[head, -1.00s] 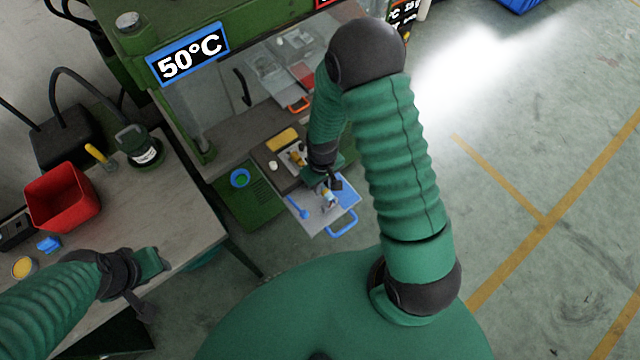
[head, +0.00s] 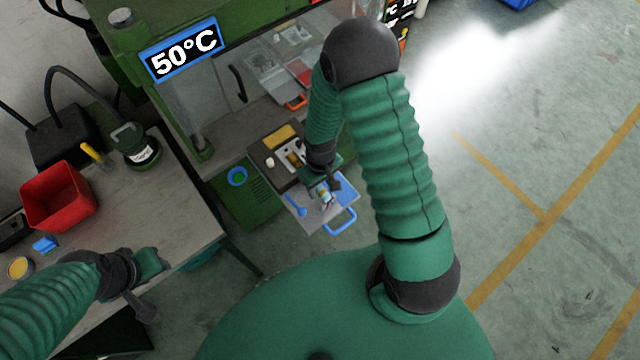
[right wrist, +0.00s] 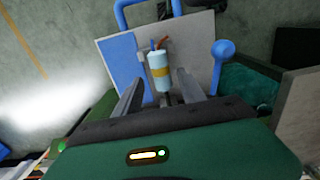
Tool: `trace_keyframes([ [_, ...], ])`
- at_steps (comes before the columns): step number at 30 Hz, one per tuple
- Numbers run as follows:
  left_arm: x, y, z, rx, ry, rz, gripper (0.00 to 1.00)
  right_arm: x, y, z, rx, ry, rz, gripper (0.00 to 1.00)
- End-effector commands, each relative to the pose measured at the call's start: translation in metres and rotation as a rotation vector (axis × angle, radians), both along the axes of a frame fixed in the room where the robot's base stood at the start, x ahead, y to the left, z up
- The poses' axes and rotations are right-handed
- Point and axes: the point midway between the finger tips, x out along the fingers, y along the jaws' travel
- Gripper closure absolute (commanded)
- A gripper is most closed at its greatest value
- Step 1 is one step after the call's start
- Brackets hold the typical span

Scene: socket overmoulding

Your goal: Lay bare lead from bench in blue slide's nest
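The slide (head: 318,216) is a light grey plate with a blue section and a blue handle (head: 342,224), pulled out at the front of the press. In the head view the right gripper (head: 327,188) partly covers the lead. The nest's outline cannot be made out. My left gripper (head: 148,285) hangs by the bench's front edge, its fingers unclear.
The green press with a 50°C sign (head: 184,50) rises behind. The bench (head: 180,215) at left holds a red bin (head: 58,198), a dark green pot (head: 136,148) and a blue piece (head: 44,244).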

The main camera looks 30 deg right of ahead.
Motion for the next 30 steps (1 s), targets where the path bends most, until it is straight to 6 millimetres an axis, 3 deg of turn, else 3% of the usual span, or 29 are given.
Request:
trace_keyframes([
  [7,0.0,0.0,0.0,0.0,0.0,0.0,0.64,0.0,0.0,0.002,0.0,-0.001,0.0,0.53],
  [10,0.0,0.0,0.0,0.0,0.0,0.0,0.64,0.002,0.0,0.013,0.0,-0.004,0.0,0.53],
  [24,0.0,0.0,-0.001,0.0,0.0,0.0,0.64,0.003,-0.002,0.14,0.0,-0.005,-0.001,0.53],
  [30,0.0,0.0,-0.001,0.0,0.0,0.0,0.64,0.003,-0.003,0.165,0.001,-0.001,0.0,0.53],
])
